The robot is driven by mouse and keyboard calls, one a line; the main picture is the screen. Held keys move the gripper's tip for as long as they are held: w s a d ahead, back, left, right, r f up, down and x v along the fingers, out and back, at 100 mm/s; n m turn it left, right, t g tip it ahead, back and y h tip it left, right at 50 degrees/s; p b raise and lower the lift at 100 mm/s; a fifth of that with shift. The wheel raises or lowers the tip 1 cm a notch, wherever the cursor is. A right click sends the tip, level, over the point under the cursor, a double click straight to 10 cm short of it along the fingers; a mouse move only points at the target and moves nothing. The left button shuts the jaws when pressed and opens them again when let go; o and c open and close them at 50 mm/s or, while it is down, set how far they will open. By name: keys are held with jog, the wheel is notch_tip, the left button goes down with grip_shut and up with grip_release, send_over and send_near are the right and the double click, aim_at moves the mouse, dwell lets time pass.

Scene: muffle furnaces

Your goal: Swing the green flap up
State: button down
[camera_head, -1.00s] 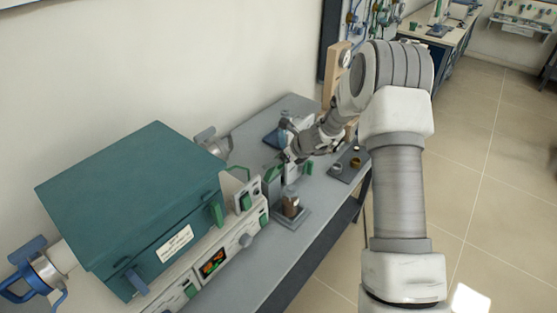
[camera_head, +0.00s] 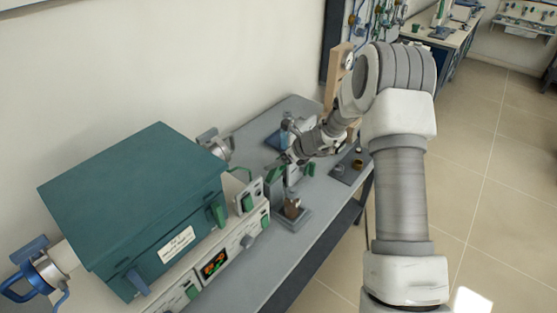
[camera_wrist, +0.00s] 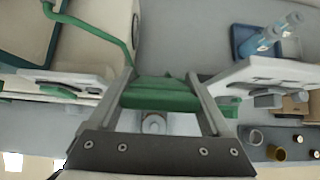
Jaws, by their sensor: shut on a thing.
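The green flap (camera_wrist: 160,96) is between my gripper's two fingers in the wrist view. My gripper (camera_wrist: 161,80) is shut on it, with a finger at each side. In the head view my gripper (camera_head: 291,160) reaches in from the right over the bench, just right of the teal furnace. The green flap (camera_head: 277,174) shows there beside the fingertips, small and partly hidden. A small stand (camera_head: 294,221) with a brown piece (camera_head: 293,208) is just below it. The exact tilt of the flap is hard to tell.
The teal furnace (camera_head: 130,190) with its control panel (camera_head: 215,262) fills the bench's left. A green bent tube (camera_wrist: 95,28) is at the wrist view's upper left. Blue-capped bottles on a blue tray (camera_wrist: 244,33) and a dark tray with small cups (camera_head: 340,172) are to the right.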

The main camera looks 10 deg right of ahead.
jog(key=shift+w+a+r, duration=0.1)
jog(key=shift+a+r, duration=0.05)
grip_release()
jog(key=v, duration=1.7)
